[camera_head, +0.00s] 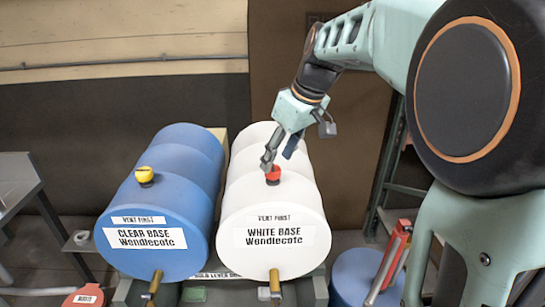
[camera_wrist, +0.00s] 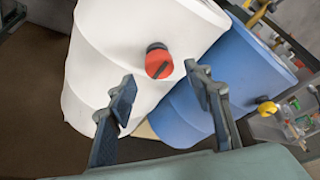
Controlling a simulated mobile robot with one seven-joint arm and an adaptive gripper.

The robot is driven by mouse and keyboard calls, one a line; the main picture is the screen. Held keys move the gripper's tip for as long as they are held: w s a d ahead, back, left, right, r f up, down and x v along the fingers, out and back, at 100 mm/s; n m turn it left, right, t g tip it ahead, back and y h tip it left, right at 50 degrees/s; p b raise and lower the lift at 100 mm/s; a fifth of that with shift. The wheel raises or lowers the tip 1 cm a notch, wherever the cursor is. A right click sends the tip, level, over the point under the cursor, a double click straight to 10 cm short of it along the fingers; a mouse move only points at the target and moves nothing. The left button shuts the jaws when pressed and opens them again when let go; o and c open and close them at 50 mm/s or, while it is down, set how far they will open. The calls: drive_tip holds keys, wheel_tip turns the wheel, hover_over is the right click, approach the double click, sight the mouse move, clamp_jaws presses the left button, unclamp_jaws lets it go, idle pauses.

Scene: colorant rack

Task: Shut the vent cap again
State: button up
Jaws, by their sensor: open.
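A red vent cap (camera_head: 273,174) sits on top of the white drum (camera_head: 240,205) labelled WHITE BASE. In the wrist view the red cap (camera_wrist: 159,64) shows a dark line across its face and a black base beneath it. I cannot tell whether it is open or shut. A yellow vent cap (camera_head: 145,174) sits on the blue drum (camera_head: 165,260) labelled CLEAR BASE, and it shows in the wrist view (camera_wrist: 268,107). My gripper (camera_head: 267,160) is open and empty, close to the red cap. In the wrist view the cap appears between and beyond the fingertips.
The drums lie side by side on a rack, each with a brass tap (camera_head: 275,283) at the front. A metal table (camera_head: 16,185) stands at the left. Another blue drum (camera_head: 355,275) and a red-handled tool (camera_head: 395,250) are at the lower right. A wall rises behind.

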sight(273, 168)
drive_tip(key=shift+x, duration=1.7)
drive_tip(key=c, duration=1.2)
drive_tip(key=shift+o, duration=0.2)
